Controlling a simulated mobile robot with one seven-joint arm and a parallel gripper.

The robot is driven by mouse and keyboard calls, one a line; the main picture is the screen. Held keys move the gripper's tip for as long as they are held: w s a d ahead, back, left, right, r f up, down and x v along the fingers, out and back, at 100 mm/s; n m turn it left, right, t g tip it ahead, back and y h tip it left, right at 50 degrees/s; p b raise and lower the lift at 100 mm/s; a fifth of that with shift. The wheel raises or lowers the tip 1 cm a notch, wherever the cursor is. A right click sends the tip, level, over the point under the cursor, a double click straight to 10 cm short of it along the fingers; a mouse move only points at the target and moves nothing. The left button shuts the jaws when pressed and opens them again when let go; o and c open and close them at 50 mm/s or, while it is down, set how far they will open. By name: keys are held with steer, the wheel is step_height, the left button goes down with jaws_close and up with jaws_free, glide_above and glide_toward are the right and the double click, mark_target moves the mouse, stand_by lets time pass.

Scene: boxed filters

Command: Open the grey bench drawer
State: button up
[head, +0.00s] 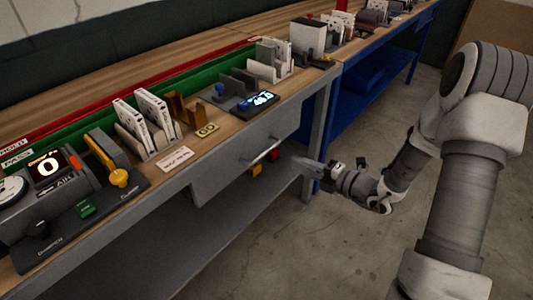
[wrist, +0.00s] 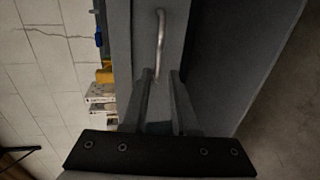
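The grey bench drawer (head: 222,168) sits under the wooden worktop and looks shut. Its pale bar handle (head: 265,152) runs along the front. In the wrist view the handle (wrist: 160,42) stands upright on the grey drawer front (wrist: 178,35). My gripper (head: 304,162) is to the right of the handle in the head view, pointing at the drawer. In the wrist view my gripper (wrist: 161,78) is open, with a gap between its two fingers and nothing held. The handle's lower end shows between the fingertips. I cannot tell whether they touch it.
A blue bench (head: 375,85) stands beyond. The floor (head: 330,245) in front is clear.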

mark_target(266, 151)
steer(key=b+x, duration=0.2)
steer(key=x, duration=1.1)
steer(key=shift+r, duration=0.1)
jaws_close()
stand_by(0.9)
